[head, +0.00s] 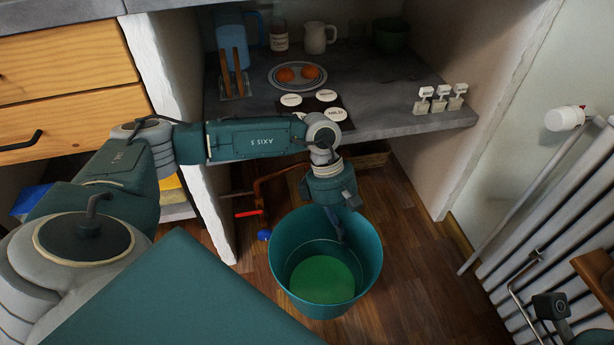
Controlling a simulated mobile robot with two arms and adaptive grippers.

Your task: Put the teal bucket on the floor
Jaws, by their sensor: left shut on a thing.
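The teal bucket (300,245) is right of centre in the head view, upright and open at the top, with a bright green round area at its bottom. My left gripper (337,222) reaches down over its far side and is shut on it; the exact hold is partly hidden by the wrist. The wooden floor (425,270) shows around and beneath the bucket. I cannot tell whether the bucket's base touches the floor.
Behind stands a masonry counter (385,122) with a plate (297,76), a pitcher (319,38) and small labelled stands. A white radiator (560,235) is at right. Floor right of the bucket is clear.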

